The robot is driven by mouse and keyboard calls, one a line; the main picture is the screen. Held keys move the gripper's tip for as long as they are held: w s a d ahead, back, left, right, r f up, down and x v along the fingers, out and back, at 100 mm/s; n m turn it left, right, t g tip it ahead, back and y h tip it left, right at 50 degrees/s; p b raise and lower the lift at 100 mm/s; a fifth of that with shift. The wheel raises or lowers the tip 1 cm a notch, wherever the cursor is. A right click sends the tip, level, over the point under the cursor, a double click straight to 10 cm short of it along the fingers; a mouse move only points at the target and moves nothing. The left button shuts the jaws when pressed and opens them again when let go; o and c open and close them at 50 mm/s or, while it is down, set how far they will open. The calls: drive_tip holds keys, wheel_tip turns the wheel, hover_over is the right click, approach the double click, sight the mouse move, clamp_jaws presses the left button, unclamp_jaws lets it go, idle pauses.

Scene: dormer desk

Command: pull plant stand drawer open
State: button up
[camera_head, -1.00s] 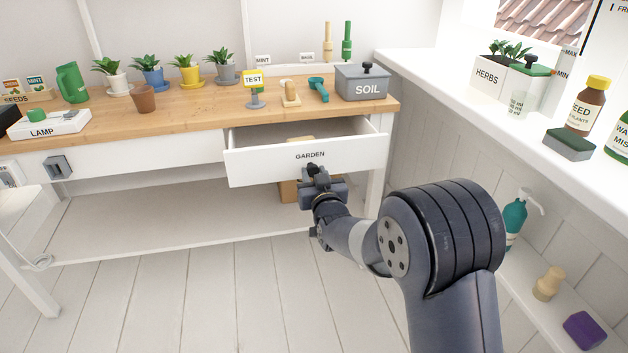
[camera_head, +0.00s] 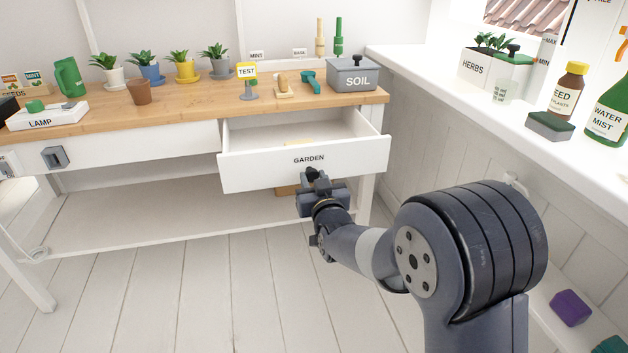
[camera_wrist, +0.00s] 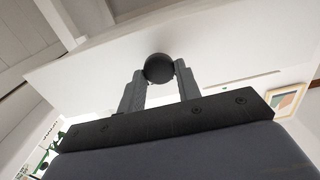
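The white drawer labelled GARDEN (camera_head: 262,170) stands pulled out from under the wooden bench top, its inside partly visible from above. Its front also fills much of the wrist view (camera_wrist: 225,55). A dark round knob (camera_wrist: 159,67) sits on the drawer front. My gripper (camera_head: 313,178) is at the lower middle of the drawer front. In the wrist view its two fingers (camera_wrist: 160,84) are on either side of the knob, closed against it. In the head view the gripper hides the knob.
The bench top (camera_head: 190,107) carries potted plants, a TEST sign (camera_head: 247,73) and a grey SOIL box (camera_head: 357,75). A white sill (camera_head: 440,85) with bottles runs along the right. A box (camera_head: 287,190) sits under the drawer. The floor in front is clear.

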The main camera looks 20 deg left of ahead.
drive_tip(key=o, duration=0.4)
drive_tip(key=shift+o, duration=0.2)
drive_tip(key=p+v, duration=0.2)
drive_tip(key=v, duration=0.8)
drive_tip(key=shift+s+d, duration=0.2)
drive_tip(key=shift+s, duration=0.15)
drive_tip(key=b+x, duration=0.2)
drive_tip(key=x, duration=0.8)
drive_tip(key=shift+x, duration=0.8)
drive_tip(key=shift+d, duration=0.1)
